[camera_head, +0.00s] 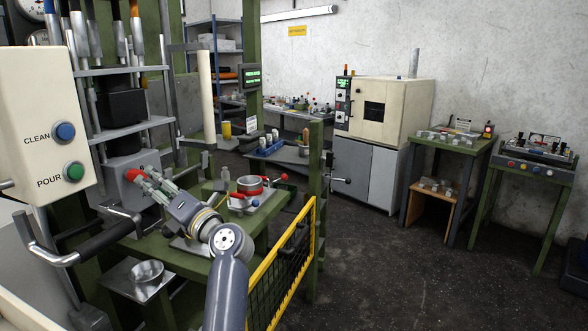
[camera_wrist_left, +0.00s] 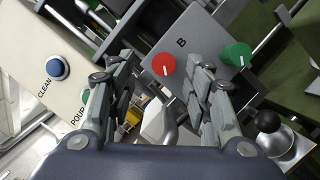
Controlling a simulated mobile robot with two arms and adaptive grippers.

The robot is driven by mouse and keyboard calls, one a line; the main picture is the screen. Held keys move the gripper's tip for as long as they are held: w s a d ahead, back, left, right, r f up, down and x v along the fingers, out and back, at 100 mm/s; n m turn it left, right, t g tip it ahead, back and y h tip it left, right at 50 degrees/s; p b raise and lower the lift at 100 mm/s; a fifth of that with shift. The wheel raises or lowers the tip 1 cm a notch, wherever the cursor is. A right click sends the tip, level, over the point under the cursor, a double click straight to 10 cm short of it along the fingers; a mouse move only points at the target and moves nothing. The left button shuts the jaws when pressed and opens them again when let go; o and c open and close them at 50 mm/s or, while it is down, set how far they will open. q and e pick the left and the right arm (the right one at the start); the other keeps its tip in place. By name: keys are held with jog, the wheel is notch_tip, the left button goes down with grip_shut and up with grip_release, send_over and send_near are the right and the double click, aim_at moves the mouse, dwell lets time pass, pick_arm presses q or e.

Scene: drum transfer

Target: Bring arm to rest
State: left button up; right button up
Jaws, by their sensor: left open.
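My left gripper (camera_head: 146,186) is at the grey box of the green-framed machine, its fingers pointing at the box front. In the left wrist view, the gripper (camera_wrist_left: 158,95) is open and empty, with its two fingers well apart. A red knob (camera_wrist_left: 163,64) on the grey panel marked B (camera_wrist_left: 196,34) shows between and beyond the fingers. A green knob (camera_wrist_left: 236,54) sits right of it. In the head view the red knob (camera_head: 133,174) shows beside the fingertips; I cannot tell whether they touch. My right gripper is not in view.
A cream control box (camera_head: 40,105) with CLEAN and POUR buttons stands at the left. A metal bowl (camera_head: 146,272) sits low on a plate. A yellow-framed mesh barrier (camera_head: 284,272) stands right of my arm. The dark floor (camera_head: 365,265) beyond is clear.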

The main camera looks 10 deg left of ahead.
pick_arm(q)
jog(key=s+d+f+m+t+h, duration=0.1)
jog(key=d+f+m+t+h, duration=0.2)
jog(key=d+m+t+h, duration=0.7)
jog(key=s+d+f+m+t+h, duration=0.2)
jog(key=d+m+t+h, duration=0.4)
jog(key=m, duration=0.9)
jog(key=s+d+f+m+g+h, duration=0.4)
jog(key=f+m+g, duration=0.1)
jog(key=f, duration=0.4)
jog(key=s+d+f+m+g+h, duration=0.35)
jog(key=f+m+g, duration=0.25)
jog(key=f, duration=0.4)
jog(key=s+a+f+m+g+y, duration=0.2)
jog(key=s+f+g, duration=0.4)
jog(key=s+f, duration=0.65)
jog(key=s+a+f+m+g+y, duration=0.1)
jog(key=s+a+f+g+y, duration=0.15)
jog(key=s, duration=0.55)
jog(key=s+a+f+g+y, duration=0.1)
jog(key=s+a+f+g, duration=0.2)
jog(key=s, duration=0.5)
notch_tip(320, 180, down, 25)
jog(key=s+g, duration=0.1)
jog(key=s+a+f+g, duration=0.1)
jog(key=s+a+f, duration=0.2)
jog(key=s+f, duration=1.4)
jog(key=shift+s+f+m, duration=0.3)
jog(key=shift+s, duration=0.1)
